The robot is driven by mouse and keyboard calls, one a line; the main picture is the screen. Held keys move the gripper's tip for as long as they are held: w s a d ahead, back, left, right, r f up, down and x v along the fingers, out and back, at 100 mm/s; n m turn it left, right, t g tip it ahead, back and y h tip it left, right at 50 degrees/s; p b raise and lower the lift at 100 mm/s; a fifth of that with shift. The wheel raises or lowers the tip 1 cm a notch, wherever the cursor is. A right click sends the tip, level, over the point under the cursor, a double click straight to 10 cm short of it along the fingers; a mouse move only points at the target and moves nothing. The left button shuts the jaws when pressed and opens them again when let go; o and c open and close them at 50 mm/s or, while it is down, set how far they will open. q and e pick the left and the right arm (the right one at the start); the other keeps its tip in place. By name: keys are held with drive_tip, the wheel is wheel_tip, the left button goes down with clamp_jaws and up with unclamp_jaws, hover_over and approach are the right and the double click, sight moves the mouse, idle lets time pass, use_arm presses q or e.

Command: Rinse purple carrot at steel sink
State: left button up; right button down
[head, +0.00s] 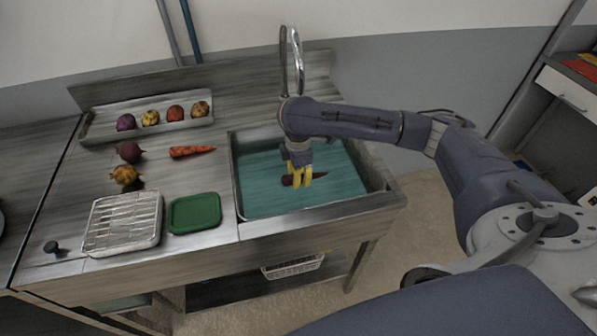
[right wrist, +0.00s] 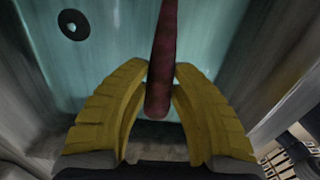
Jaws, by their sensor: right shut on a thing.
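The purple carrot (head: 318,177) is dark and long and lies between the yellow fingers of my right gripper (head: 298,179), over the steel sink (head: 234,183). In the right wrist view the carrot (right wrist: 162,60) shows between the fingertips of the right gripper (right wrist: 160,84), pointing away. My right gripper is shut on it inside the basin outline. The sink holds teal water or has a teal floor; I cannot tell which. The tall curved faucet (head: 291,60) stands at the back of the sink. My left gripper is not in view.
On the counter left of the sink are an orange carrot (head: 192,151), a beet (head: 130,152), a yellow root (head: 125,176), a wire rack tray (head: 122,222) and a green pad (head: 195,213). A trough (head: 88,135) with several roots stands behind. A white basket (head: 293,267) sits below.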

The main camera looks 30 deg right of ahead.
drive_tip(key=shift+f, duration=3.3)
drive_tip(key=shift+r, duration=7.65)
drive_tip(key=shift+r, duration=2.05)
